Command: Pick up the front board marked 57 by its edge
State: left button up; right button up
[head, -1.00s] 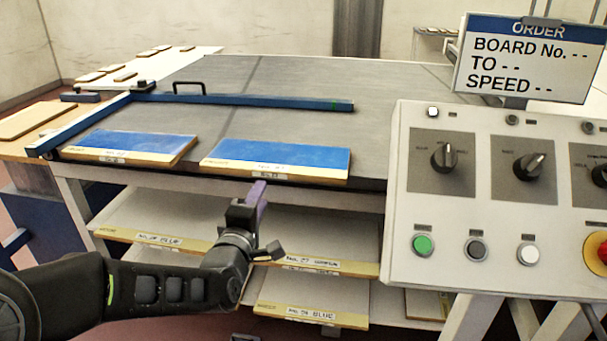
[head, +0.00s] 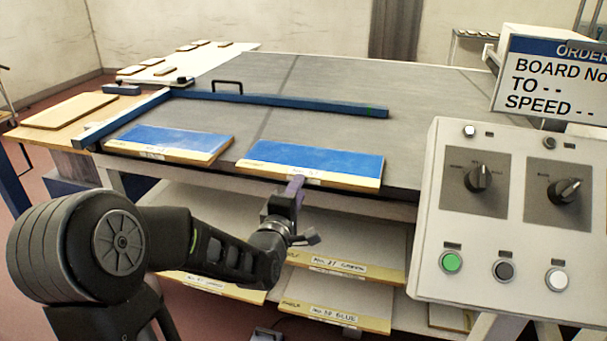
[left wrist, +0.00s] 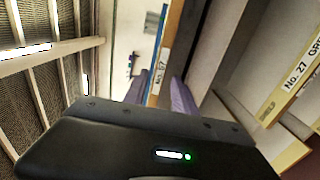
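The board marked 57 (head: 314,161) has a blue top and a pale wooden edge. It lies at the front of the grey table, the right one of two blue boards. Its labelled edge (left wrist: 164,62) also shows in the left wrist view. My left gripper (head: 297,183) is at this front edge, near the label. In the left wrist view its two purple fingers (left wrist: 161,88) are apart, with the board's edge between them in the picture. A gap shows beside the edge; I cannot tell how deep the edge reaches between the fingers. My right gripper is out of view.
A second blue board (head: 172,144) lies to the left. A blue rail (head: 290,104) crosses the table behind both. Shelves below hold labelled boards, one marked No. 27 green (head: 345,262). A control panel (head: 520,220) stands close on the right, under an order sign (head: 550,75).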

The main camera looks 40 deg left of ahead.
aim_at(304, 168)
pick_arm(q)
jog(key=b+x, duration=0.2)
jog(key=x, duration=0.3)
jog(key=shift+w, duration=0.1)
grip_shut()
dwell(1.3)
jog(key=shift+r, duration=0.1)
jog(key=shift+r, duration=1.55)
